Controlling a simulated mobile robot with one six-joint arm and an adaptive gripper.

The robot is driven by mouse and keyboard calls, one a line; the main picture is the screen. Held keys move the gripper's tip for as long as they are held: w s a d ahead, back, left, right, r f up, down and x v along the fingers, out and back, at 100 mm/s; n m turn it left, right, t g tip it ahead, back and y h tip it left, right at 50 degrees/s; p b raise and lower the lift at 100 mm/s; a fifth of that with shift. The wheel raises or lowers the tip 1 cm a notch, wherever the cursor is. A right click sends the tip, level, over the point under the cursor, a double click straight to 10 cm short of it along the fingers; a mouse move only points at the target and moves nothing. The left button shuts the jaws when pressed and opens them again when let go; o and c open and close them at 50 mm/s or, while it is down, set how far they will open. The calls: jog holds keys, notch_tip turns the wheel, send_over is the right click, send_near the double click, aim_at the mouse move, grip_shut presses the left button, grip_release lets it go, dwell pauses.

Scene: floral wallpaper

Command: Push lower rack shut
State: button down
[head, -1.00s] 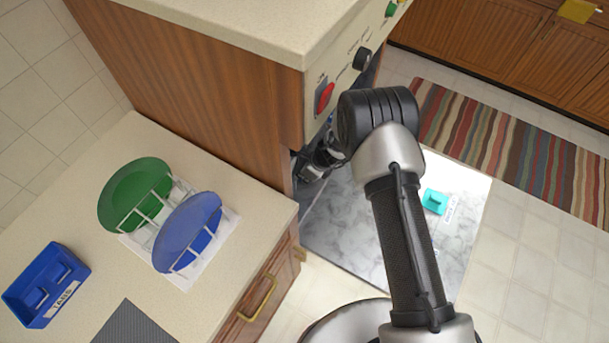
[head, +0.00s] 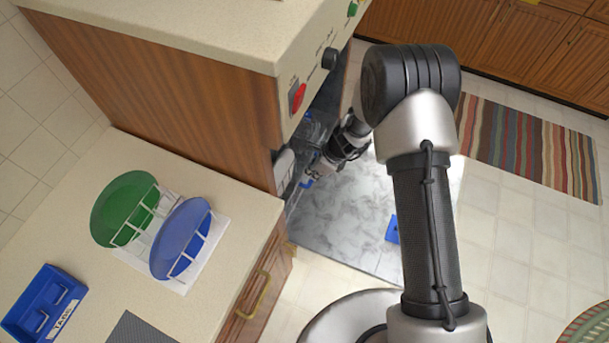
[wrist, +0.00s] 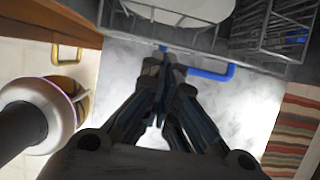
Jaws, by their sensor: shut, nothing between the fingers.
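The lower rack (wrist: 268,52) is a grey wire rack at the top of the wrist view, with a white plate (wrist: 180,12) in it. Its blue handle (wrist: 215,75) runs along the front. My gripper (wrist: 165,62) is shut and empty, its fingertips overlapping the handle's left part; I cannot tell whether they touch. In the head view my gripper (head: 308,178) is low at the dishwasher opening, above the lowered door (head: 345,235). The rack is mostly hidden there by the cabinet and my arm.
The counter at left holds a green plate (head: 122,207) and a blue plate (head: 180,240) in a white holder, plus a blue tabs box (head: 45,305). A blue piece (head: 392,229) is on the door. A drawer with a brass handle (head: 252,296) is beside the door. A striped rug (head: 525,150) lies right.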

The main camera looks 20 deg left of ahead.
aim_at(284, 179)
jog(key=s+d, duration=0.2)
jog(key=d, duration=0.4)
jog(key=a+f+b, duration=0.3)
jog(key=a+f, duration=0.4)
jog(key=f, duration=0.2)
jog(key=shift+w+a+f, duration=0.15)
jog(key=shift+w+f, duration=0.05)
jog(key=shift+w, duration=0.2)
jog(key=shift+a, duration=0.15)
jog(key=a, duration=0.2)
jog(key=a+p, duration=0.1)
jog(key=a, duration=0.2)
jog(key=a+p, duration=0.1)
jog(key=a, duration=0.2)
jog(key=shift+w, duration=0.3)
